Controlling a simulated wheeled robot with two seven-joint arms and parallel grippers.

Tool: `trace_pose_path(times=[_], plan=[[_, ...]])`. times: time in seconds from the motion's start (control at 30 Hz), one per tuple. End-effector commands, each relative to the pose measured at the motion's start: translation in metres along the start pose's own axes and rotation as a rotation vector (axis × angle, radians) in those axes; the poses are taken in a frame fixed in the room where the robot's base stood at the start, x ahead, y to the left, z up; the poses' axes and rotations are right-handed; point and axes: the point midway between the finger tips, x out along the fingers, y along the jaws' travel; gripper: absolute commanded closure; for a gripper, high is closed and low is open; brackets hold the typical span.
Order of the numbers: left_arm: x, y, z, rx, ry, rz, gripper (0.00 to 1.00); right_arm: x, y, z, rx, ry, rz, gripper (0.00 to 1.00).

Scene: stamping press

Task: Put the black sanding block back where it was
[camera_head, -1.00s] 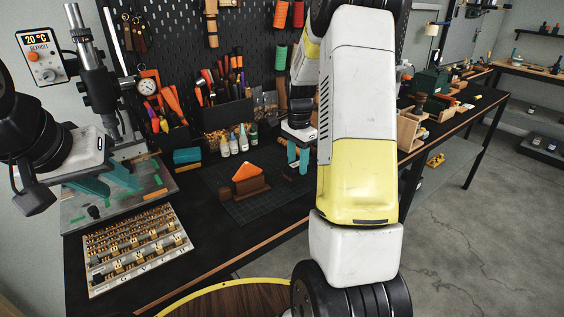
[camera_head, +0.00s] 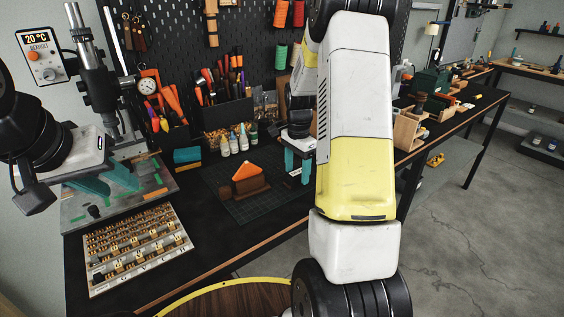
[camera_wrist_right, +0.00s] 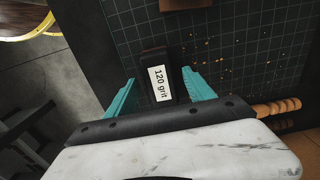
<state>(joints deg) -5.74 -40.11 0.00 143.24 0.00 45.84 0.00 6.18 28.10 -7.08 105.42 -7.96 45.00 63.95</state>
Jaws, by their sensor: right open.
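The black sanding block (camera_wrist_right: 157,62), with a white "120 grit" label, lies on the dark gridded mat (camera_wrist_right: 235,75). In the right wrist view it sits between the teal fingers of my right gripper (camera_wrist_right: 158,78), with gaps on both sides. In the head view my right gripper (camera_head: 298,165) points down at the mat's right side, and the block (camera_head: 293,172) shows only in part between the fingers. My left gripper (camera_head: 107,181) is open and empty above the grey plate of the press at the left.
A brown holder with an orange piece (camera_head: 248,174) stands on the mat. Small bottles (camera_head: 233,143) and a teal block (camera_head: 187,155) are behind it. A tray of brass type (camera_head: 135,245) lies front left. The bench front between tray and mat is clear.

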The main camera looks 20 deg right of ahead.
Motion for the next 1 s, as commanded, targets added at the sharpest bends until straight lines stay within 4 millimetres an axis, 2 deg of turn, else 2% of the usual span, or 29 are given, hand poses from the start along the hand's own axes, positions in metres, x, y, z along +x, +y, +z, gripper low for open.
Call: trace_pose_path(times=[0.17,0.53,0.77,0.87,1.0], plan=[[0.000,0.000,0.000,0.000,0.000,0.000,0.64,-0.019,-0.001,-0.001,0.000,0.003,-0.004,0.38],[0.000,0.000,0.000,0.000,0.000,0.000,0.64,-0.096,-0.001,-0.001,0.000,0.002,-0.004,0.38],[0.000,0.000,0.000,0.000,0.000,0.000,0.64,-0.121,0.000,0.001,-0.004,0.001,-0.004,0.38],[0.000,0.000,0.000,0.000,0.000,0.000,0.64,-0.134,0.005,0.008,-0.045,0.000,-0.026,0.38],[0.000,0.000,0.000,0.000,0.000,0.000,0.64,-0.168,0.026,0.039,-0.219,0.011,-0.115,0.38]])
